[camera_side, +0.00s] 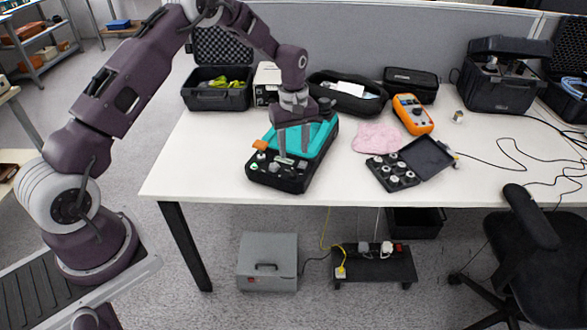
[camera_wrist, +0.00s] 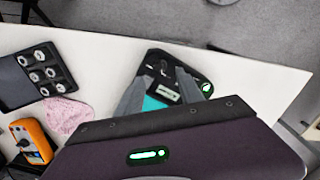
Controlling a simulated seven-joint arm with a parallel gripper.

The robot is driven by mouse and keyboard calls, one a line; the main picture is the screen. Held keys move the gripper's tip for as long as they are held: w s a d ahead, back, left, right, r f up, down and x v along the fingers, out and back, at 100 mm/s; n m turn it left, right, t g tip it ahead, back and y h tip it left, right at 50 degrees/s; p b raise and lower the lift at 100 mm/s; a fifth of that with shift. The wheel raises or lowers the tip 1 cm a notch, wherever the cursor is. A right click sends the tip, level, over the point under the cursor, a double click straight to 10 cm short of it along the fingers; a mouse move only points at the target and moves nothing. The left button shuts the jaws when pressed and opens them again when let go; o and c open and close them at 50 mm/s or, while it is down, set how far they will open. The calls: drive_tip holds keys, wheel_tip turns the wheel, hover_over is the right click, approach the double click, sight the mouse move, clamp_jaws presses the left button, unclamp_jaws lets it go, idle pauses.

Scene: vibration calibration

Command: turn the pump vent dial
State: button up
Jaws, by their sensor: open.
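The pump is a black case with a teal top (camera_side: 322,140) and a black front panel carrying small knobs and a pale label. It lies at the left part of the table. A green-lit knob (camera_side: 254,166) sits at the panel's left front; a green-lit spot (camera_wrist: 206,88) also shows in the wrist view. I cannot tell which knob is the vent dial. My gripper (camera_side: 293,152) points down over the panel, its fingers apart and nothing visible between them. In the wrist view my gripper (camera_wrist: 160,78) spans part of the panel. Contact with it cannot be told.
An orange meter (camera_side: 412,114), a pink cloth (camera_side: 377,137) and an open black case of fittings (camera_side: 425,157) lie to the right. Black cases (camera_side: 217,100) stand along the back by the grey partition. The table front (camera_side: 215,178) left of the pump is bare.

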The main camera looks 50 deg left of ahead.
sight(293, 171)
wheel_tip(293, 171, down, 8)
drive_tip(key=shift+a+f, duration=0.1)
drive_tip(key=shift+f, duration=0.05)
clamp_jaws()
